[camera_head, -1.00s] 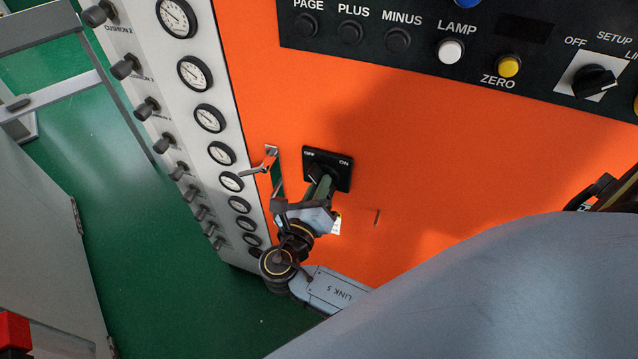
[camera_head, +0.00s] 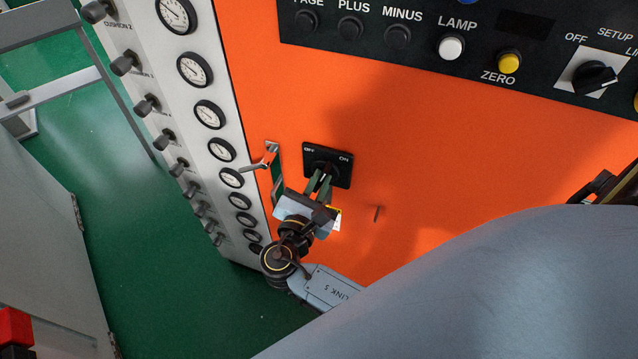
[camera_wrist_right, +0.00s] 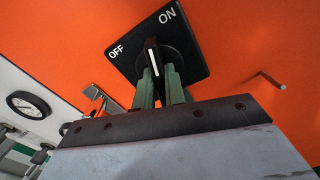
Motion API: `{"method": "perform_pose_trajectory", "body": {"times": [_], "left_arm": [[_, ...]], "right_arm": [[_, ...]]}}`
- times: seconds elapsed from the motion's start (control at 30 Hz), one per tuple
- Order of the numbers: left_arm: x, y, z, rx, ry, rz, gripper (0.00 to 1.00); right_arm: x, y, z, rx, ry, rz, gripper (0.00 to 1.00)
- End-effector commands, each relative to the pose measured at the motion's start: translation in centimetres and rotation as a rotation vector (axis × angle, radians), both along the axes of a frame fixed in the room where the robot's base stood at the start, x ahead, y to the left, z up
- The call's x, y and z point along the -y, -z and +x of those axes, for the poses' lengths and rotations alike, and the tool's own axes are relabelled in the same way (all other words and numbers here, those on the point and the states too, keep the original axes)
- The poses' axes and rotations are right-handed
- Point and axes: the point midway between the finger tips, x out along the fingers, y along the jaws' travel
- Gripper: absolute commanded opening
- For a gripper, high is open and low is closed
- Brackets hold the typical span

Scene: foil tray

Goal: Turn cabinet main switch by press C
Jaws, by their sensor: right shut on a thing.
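The main switch is a black square plate (camera_head: 342,178) on the orange cabinet front, marked OFF at left and ON at right. Its black knob (camera_wrist_right: 153,56) shows in the right wrist view, with a white line pointing between the OFF and ON marks. My right gripper (camera_head: 320,184) reaches up from below. Its two green fingers, also in the right wrist view (camera_wrist_right: 160,84), are shut on the knob, one on each side. The fingers hide the lower part of the knob. My left gripper is not in view.
A metal latch handle (camera_head: 262,160) sticks out just left of the switch. A small pin (camera_head: 377,213) stands out at its right. Gauges (camera_head: 222,151) and grey knobs line the white side panel. A black button panel (camera_head: 420,22) is above. Bare orange surface lies between.

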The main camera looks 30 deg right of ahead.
Motion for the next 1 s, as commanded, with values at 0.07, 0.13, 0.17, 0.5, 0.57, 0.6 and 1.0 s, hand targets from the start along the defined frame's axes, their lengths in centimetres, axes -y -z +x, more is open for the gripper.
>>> {"method": "perform_pose_trajectory", "body": {"times": [0.07,0.13,0.17,0.5,0.57,0.6,1.0], "left_arm": [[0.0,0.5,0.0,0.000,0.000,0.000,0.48],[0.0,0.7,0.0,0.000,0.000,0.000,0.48],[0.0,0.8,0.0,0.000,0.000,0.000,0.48],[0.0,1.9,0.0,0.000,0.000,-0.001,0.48],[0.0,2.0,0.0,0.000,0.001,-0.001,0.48],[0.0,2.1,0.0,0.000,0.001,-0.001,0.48],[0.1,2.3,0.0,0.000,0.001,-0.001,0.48]], "right_arm": [[0.0,0.2,0.0,0.058,0.001,0.045,0.00],[0.0,0.2,0.0,0.106,0.001,0.082,0.00],[0.0,0.2,0.0,0.127,0.001,0.098,0.00],[0.0,0.1,0.0,0.301,0.000,0.230,0.00],[0.0,0.1,0.0,0.320,0.000,0.245,0.00],[0.0,0.1,0.0,0.331,0.000,0.253,0.00],[0.0,0.0,0.0,0.375,0.002,0.286,0.00]]}}
